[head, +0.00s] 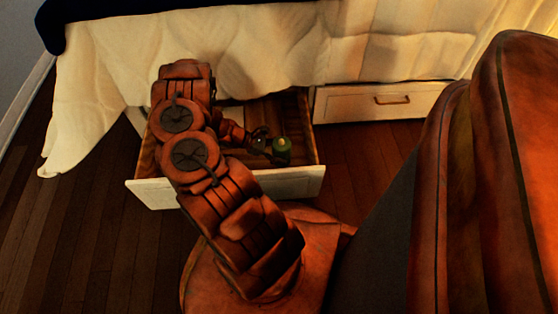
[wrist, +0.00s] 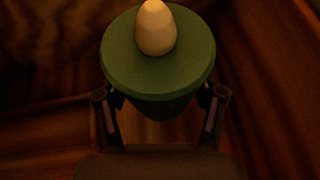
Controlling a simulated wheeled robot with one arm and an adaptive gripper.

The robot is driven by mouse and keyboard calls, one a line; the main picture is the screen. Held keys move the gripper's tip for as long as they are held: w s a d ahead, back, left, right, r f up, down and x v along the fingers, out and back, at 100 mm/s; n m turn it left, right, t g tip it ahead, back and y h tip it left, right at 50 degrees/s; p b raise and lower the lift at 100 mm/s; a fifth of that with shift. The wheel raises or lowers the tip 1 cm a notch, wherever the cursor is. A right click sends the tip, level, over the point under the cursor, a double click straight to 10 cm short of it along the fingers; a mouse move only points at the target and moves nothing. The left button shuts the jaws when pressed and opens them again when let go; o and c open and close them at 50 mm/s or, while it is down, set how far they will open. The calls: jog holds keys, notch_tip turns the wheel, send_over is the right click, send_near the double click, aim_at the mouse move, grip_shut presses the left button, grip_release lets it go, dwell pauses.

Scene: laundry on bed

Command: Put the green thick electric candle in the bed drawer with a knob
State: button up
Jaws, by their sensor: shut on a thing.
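The green thick electric candle (wrist: 120,62) has a pale flame-shaped tip and fills the upper middle of the wrist view. My gripper (wrist: 160,105) is shut on it, with one finger on each side. In the head view the candle (head: 282,145) shows small and green at my gripper (head: 268,148), inside the outline of the pulled-out drawer (head: 296,182). The drawer has a white front and a brown wooden inside. My arm covers much of it, and any knob on its front is hidden. I cannot tell whether the candle touches the drawer floor.
A closed white drawer (head: 380,102) with a bar handle is to the right under the bed. A cream bedspread (head: 240,45) hangs above both drawers and reaches the dark wooden floor (head: 95,220) at the left. The floor at the left is clear.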

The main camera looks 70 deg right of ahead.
jog(key=shift+f+b, duration=0.8)
jog(key=shift+f, duration=1.05)
jog(key=shift+f, duration=0.15)
jog(key=o, duration=1.3)
jog(key=shift+c, duration=0.2)
